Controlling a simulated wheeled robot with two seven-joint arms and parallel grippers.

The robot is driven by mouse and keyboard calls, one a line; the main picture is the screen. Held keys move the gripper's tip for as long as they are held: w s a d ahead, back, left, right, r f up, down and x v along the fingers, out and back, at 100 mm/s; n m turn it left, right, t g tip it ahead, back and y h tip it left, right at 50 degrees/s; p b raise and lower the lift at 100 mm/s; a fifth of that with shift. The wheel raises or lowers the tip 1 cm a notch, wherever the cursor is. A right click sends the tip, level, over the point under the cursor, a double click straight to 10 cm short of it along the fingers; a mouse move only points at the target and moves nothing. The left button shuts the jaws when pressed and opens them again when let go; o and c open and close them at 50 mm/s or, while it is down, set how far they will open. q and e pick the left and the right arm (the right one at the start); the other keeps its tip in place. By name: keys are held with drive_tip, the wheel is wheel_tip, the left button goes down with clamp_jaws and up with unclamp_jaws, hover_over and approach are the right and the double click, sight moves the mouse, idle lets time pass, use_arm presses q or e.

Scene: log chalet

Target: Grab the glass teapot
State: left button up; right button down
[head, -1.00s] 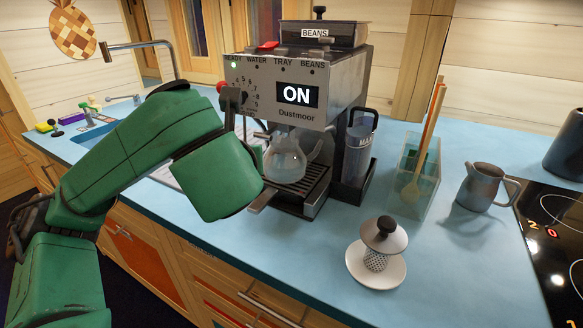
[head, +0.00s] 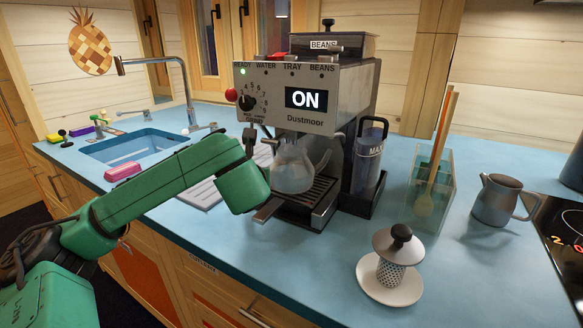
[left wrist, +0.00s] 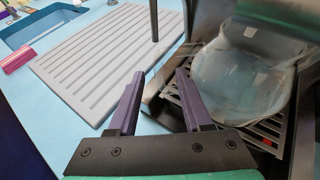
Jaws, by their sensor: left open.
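The glass teapot (head: 293,165) stands on the drip tray of the coffee machine (head: 305,100), under its spout. It is clear and rounded, with its spout side toward the right. It also shows large at the upper right of the left wrist view (left wrist: 238,85). My left gripper (left wrist: 158,100) is open and empty, its two dark fingers pointing toward the machine. The teapot is to the right of the right finger, not between the fingers. My right gripper is not in view.
The ribbed draining board (left wrist: 105,60) and sink (head: 130,147) with a pink sponge (head: 123,172) lie left. A lidded strainer on a saucer (head: 388,285), a utensil holder (head: 430,190) and a metal jug (head: 497,200) stand right. A water tank (head: 368,155) flanks the machine.

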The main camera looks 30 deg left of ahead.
use_arm(q)
drive_tip(key=shift+w+a+f, duration=0.3)
drive_tip(key=shift+w+a, duration=0.1)
drive_tip(key=shift+w, duration=0.1)
clamp_jaws()
idle(0.9)
drive_tip(key=shift+r, duration=0.15)
